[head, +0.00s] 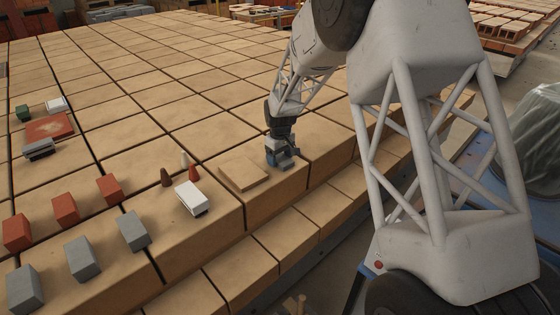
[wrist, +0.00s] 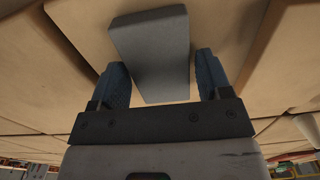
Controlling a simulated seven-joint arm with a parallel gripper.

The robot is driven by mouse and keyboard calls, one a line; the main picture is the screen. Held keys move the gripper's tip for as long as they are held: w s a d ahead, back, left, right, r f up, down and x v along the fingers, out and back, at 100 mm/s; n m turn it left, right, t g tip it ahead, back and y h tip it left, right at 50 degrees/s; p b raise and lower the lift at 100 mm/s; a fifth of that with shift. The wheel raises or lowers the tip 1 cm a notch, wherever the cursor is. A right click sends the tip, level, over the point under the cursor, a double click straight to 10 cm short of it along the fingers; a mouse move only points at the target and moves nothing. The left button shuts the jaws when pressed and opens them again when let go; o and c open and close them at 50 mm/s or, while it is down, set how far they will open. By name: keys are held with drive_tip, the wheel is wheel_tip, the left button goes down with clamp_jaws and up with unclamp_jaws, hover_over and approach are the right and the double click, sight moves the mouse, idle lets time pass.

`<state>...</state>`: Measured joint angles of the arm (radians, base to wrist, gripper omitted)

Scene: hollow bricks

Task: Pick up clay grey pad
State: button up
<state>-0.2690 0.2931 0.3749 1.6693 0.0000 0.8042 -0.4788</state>
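A plain grey block (wrist: 155,55), which looks like the clay grey pad, lies at a slant between and beyond my fingertips in the wrist view. My gripper (wrist: 162,80) points down over it with its two blue fingers spread. A narrow gap shows at each side of the block, so the fingers look apart from it. In the head view my gripper (head: 281,156) is low over the brick top near its front edge. Grey and blue parts overlap there, and the block is mostly hidden.
A flat tan slab (head: 243,173) lies just left of my gripper. Further left are a white block (head: 191,197), small cones (head: 194,172), red blocks (head: 65,209) and grey blocks (head: 132,231). A red plate (head: 50,127) lies at far left. The brick surface behind is clear.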

sight(280, 158)
drive_tip(key=c, duration=0.7)
drive_tip(key=shift+c, duration=0.2)
drive_tip(key=shift+r, duration=0.8)
wheel_tip(280, 158, up, 2)
drive_tip(key=shift+r, duration=0.1)
drive_tip(key=s+d+r, duration=0.1)
drive_tip(key=s+d, duration=0.3)
drive_tip(key=s, duration=1.1)
drive_tip(key=shift+s, duration=0.2)
drive_tip(key=shift+r, duration=0.1)
